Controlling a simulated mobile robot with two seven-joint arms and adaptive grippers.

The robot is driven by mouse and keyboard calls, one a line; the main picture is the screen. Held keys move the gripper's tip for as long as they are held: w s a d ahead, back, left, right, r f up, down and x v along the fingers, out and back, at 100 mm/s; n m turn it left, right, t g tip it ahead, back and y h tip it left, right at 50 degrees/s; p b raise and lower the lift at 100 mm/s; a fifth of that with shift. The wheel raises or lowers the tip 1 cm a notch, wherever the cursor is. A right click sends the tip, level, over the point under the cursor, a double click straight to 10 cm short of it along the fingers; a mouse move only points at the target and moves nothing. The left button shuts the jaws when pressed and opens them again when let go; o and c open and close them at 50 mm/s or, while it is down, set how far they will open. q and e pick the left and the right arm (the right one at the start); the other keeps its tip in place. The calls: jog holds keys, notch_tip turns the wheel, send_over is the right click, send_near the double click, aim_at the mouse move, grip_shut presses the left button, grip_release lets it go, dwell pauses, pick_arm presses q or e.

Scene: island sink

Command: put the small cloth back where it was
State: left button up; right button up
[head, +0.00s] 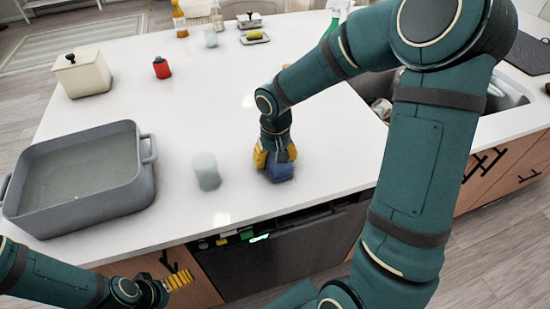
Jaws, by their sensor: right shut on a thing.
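A small blue cloth (280,173) is at the fingertips of my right gripper (273,160), low over the white island top near its front edge. My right gripper points down and is shut on the cloth. I cannot tell whether the cloth touches the counter. My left gripper (178,280) is at the lower left, below the counter's front edge and far from the cloth. Its fingers are small in view, and I cannot tell whether they are open or shut.
A grey roasting pan (130,206) stands at the left front. A pale cup (206,172) is just left of the cloth. A cream lidded pot (84,76) and a red shaker (161,68) stand farther back. The sink (508,94) is at the right. The counter's middle is clear.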

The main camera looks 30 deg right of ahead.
jog(key=shift+r, duration=0.1)
jog(key=o, duration=1.2)
jog(key=shift+f, duration=0.2)
jog(key=shift+r, duration=0.1)
jog(key=shift+r, duration=0.25)
notch_tip(320, 180, up, 12)
jog(key=p, duration=0.2)
jog(key=shift+s+f+p, duration=0.15)
jog(key=shift+p, duration=0.2)
